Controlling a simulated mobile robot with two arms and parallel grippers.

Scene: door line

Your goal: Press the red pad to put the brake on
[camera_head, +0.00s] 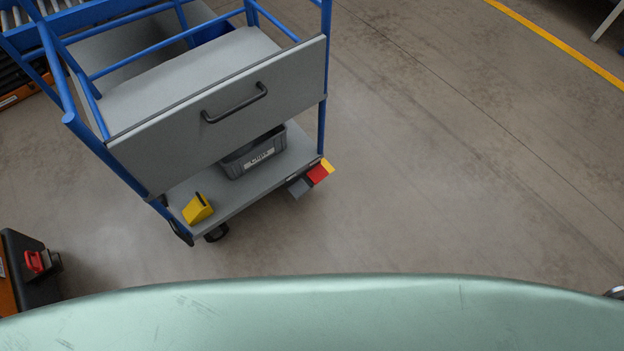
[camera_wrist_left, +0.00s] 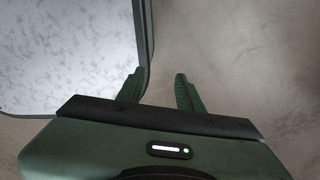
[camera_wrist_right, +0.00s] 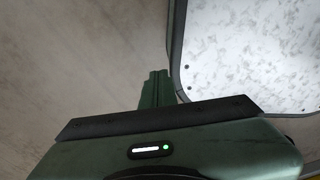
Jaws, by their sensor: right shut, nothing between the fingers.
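A small red pad (camera_head: 319,175) sticks out at the right end of the blue-framed trolley's lower deck in the head view. A yellow pad (camera_head: 328,165) lies beside it on the far side and a grey pad (camera_head: 299,187) on the near side. The blue-and-grey trolley (camera_head: 208,122) stands on wheels. My left gripper (camera_wrist_left: 159,82) shows only in its wrist view, fingers apart and empty. My right gripper (camera_wrist_right: 157,76) shows only in its wrist view, fingers together with nothing between them. Both are away from the pads.
The lower deck holds a grey bin (camera_head: 252,155) and a yellow wedge-shaped block (camera_head: 198,208). A black-and-orange unit with a red part (camera_head: 36,261) stands at the lower left. Bare floor (camera_head: 450,170) lies right of the trolley, with a yellow line (camera_head: 560,45) beyond.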

